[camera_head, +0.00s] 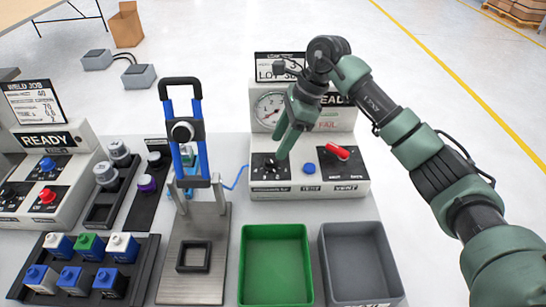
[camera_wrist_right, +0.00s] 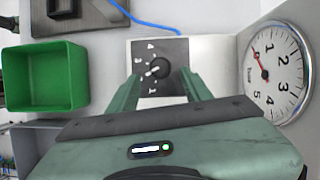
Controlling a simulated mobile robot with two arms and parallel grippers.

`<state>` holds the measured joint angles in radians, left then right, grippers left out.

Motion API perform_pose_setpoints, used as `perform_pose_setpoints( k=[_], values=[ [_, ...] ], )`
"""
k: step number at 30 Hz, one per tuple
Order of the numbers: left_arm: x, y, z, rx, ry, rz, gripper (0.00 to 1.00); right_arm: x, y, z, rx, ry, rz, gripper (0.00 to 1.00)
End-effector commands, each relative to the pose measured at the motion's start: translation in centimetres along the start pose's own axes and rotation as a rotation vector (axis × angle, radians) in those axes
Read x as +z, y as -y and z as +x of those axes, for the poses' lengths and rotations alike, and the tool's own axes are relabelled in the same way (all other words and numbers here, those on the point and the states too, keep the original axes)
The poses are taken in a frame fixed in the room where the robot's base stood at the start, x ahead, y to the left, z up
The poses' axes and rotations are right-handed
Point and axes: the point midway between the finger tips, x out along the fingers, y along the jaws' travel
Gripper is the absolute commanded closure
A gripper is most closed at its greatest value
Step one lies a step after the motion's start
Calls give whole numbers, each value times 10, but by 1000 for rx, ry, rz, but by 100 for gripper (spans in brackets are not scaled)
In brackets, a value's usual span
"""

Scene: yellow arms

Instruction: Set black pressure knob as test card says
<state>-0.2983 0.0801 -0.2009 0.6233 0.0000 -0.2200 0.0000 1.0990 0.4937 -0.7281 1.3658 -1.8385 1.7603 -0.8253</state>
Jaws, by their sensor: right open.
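The black pressure knob (camera_wrist_right: 159,68) sits on a black dial plate numbered up to 4, on the white test station (camera_head: 300,178). Its white mark points left in the right wrist view, around 2 to 3; the exact setting is hard to tell. My right gripper (camera_head: 283,148) is open above the plate. In the right wrist view its fingers (camera_wrist_right: 160,82) lie on either side of the knob's lower side; contact is not clear. My left gripper is not in view.
A blue button (camera_head: 309,168) and a red lever (camera_head: 338,152) sit right of the knob. A green bin (camera_head: 275,232) and a grey bin (camera_head: 358,230) stand in front. A clamp press with blue bars (camera_head: 201,150) rises at left.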

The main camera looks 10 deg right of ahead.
Motion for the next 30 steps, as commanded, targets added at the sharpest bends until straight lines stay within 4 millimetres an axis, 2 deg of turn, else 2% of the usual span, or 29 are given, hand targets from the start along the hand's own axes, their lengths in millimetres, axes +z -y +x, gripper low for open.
perform_pose_setpoints(
  k=[3, 9, 13, 20, 21, 26, 30],
  values=[
    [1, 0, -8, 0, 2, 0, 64, 1, -1, 20, 5, 1, 1, 51],
    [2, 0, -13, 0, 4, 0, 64, 1, 0, 45, 2, 1, 0, 51],
    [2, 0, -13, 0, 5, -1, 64, 0, 0, 52, 1, 0, 0, 51],
    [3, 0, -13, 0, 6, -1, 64, 0, 0, 54, 0, 0, 0, 51],
    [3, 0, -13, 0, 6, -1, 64, 0, 0, 54, 0, 0, 0, 56],
    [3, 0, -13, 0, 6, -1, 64, 0, 0, 54, 0, 0, 0, 100],
    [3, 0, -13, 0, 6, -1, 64, 0, 0, 53, -1, 0, 1, 100]
  ],
)
